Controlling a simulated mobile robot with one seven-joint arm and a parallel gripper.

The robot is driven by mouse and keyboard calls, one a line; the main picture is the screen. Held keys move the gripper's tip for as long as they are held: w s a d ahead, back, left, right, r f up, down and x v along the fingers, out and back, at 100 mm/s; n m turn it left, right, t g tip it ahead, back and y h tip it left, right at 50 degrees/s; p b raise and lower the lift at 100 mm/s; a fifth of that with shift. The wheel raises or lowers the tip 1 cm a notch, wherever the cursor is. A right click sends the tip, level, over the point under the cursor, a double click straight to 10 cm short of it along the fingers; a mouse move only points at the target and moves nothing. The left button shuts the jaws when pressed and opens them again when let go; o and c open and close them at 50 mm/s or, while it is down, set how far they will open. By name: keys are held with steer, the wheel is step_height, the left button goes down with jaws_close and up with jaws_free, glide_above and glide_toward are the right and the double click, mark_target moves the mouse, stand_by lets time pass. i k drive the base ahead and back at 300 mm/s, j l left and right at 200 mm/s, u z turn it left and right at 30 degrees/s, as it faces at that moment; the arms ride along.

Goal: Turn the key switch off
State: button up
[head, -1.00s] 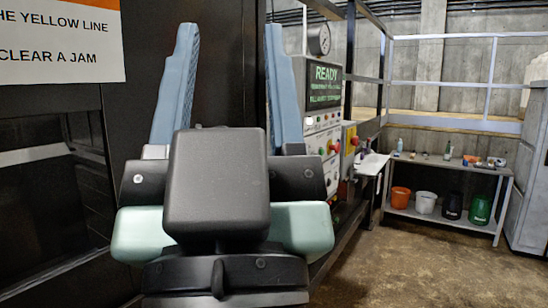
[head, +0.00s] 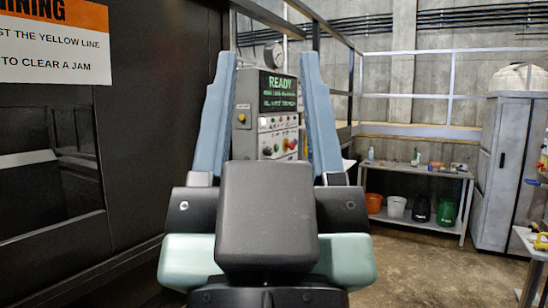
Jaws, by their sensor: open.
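The control panel (head: 270,108) stands ahead, framed between the fingers of my gripper (head: 267,62). Its screen (head: 278,92) reads READY in green. Below the screen are rows of small buttons and knobs, with red ones (head: 290,144) at the lower right and a dark round knob (head: 267,151) at the lower left. I cannot tell which control is the key switch at this size. My gripper is open and empty, its two pale blue fingers spread and pointing forward, apart from the panel. My gripper's body hides the panel's lower part.
A dark machine wall (head: 150,130) with a warning sign (head: 55,42) runs along the left. A shelf rack (head: 415,172) with buckets stands at the back right, beside a grey cabinet (head: 505,150). A table (head: 530,240) edges in at the right. The floor (head: 430,265) between is clear.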

mark_target(268, 152)
steer(key=i+l, duration=0.25)
steer(key=i, duration=0.2)
steer(key=i+l+z, duration=0.1)
steer(key=i+l, duration=0.15)
steer(key=i, duration=0.2)
steer(key=i+l, duration=0.25)
steer(key=i, duration=0.25)
steer(key=i+l+z, duration=0.1)
steer(key=i, duration=0.35)
steer(key=i+l, duration=0.3)
steer(key=i, duration=0.15)
